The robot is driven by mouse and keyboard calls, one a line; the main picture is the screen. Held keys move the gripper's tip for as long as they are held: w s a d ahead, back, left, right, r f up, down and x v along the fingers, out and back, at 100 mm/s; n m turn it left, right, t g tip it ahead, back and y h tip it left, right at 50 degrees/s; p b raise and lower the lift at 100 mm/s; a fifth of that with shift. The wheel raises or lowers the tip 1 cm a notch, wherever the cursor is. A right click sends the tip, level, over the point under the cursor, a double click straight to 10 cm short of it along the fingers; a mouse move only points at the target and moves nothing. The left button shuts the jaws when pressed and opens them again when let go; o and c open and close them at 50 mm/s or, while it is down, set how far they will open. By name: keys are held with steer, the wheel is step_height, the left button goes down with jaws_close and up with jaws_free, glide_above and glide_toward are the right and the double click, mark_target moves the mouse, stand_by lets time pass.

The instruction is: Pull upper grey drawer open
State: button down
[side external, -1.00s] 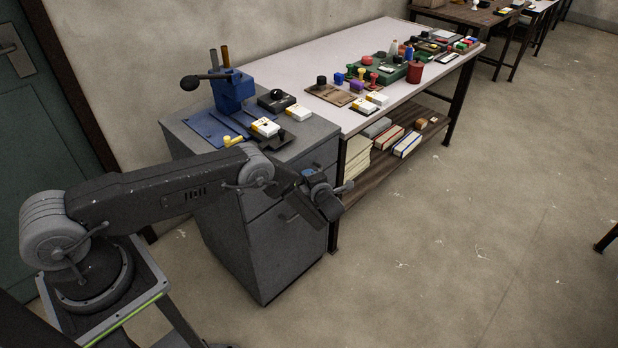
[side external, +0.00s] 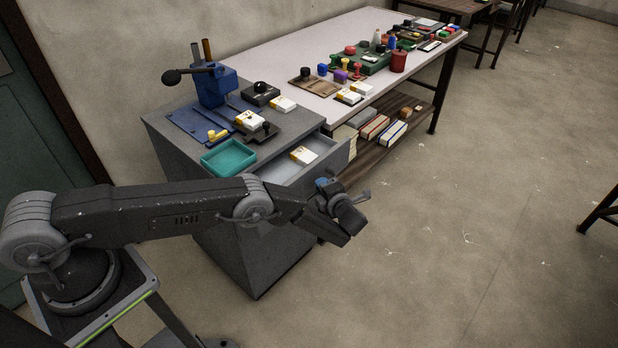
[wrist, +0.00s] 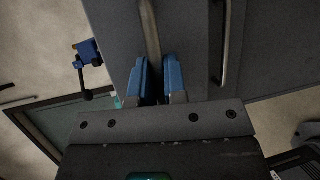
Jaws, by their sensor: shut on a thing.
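The upper grey drawer (side external: 337,163) stands open out of the grey cabinet (side external: 165,130), its pale inside showing. A white and yellow box (side external: 303,155) lies in it. In the wrist view, my gripper (wrist: 159,82) has its blue fingers either side of the drawer's bar handle (wrist: 150,30) and is shut on it. In the side view, my wrist is in front of the drawer and hides the handle. A second handle (wrist: 228,45) shows on the lower front in the wrist view.
A blue press (side external: 214,87) and small boxes stand on the cabinet. A long white-topped table (side external: 290,50) adjoins it.

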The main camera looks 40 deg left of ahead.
steer(key=shift+d, duration=0.5)
steer(key=c, duration=1.2)
jaws_free()
steer(key=shift+a, duration=0.1)
steer(key=v, duration=1.4)
steer(key=shift+w, duration=0.1)
